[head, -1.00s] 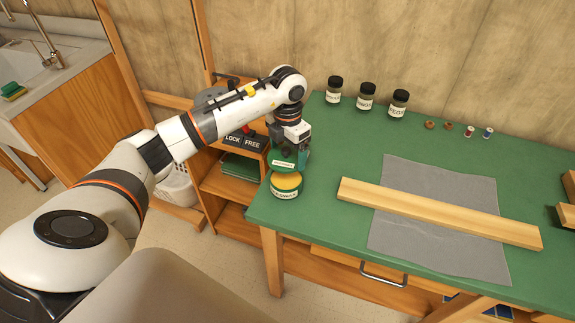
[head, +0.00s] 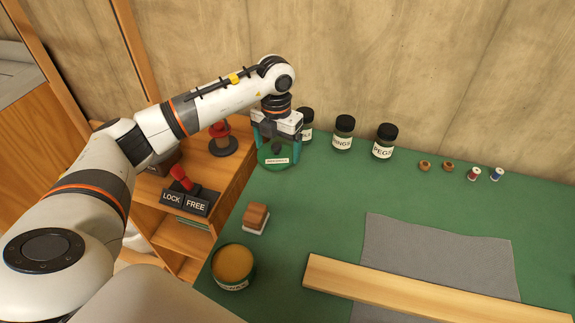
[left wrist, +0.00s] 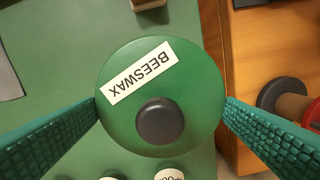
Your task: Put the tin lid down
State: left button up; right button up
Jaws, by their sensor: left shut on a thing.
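The green tin lid (head: 270,161), with a dark knob and a white label, is at the back left of the green bench. The left wrist view shows the lid (left wrist: 190,75) from above, its label reading BEESWAX. My left gripper (head: 277,159) points down and is shut on the lid, one finger at each side of its rim. I cannot tell whether the lid touches the bench. The open tin (head: 233,284) of yellow wax stands at the bench's front left corner, apart from the lid. My right gripper is not in view.
Several dark-capped jars (head: 343,133) stand along the back, right of the lid. A wooden block with a pale base (head: 256,218) sits between lid and tin. A plank (head: 410,288) lies on grey cloth (head: 440,250). A shelf (head: 235,165) adjoins the left edge.

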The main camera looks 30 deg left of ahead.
pick_arm(q)
jog(key=shift+w+f, duration=0.15)
jog(key=shift+f, duration=0.15)
send_over(278, 181)
notch_tip(278, 181, down, 5)
jog(key=shift+d+r+p, duration=0.1)
jog(key=shift+p, duration=0.35)
notch_tip(278, 181, down, 4)
jog(key=shift+r, duration=0.1)
jog(key=shift+f, duration=0.2)
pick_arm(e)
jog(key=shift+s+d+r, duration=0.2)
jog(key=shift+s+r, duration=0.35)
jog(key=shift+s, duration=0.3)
pick_arm(q)
jog(key=shift+f, duration=0.1)
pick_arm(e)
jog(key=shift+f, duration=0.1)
pick_arm(q)
jog(key=shift+f, duration=0.15)
jog(key=o, duration=0.7)
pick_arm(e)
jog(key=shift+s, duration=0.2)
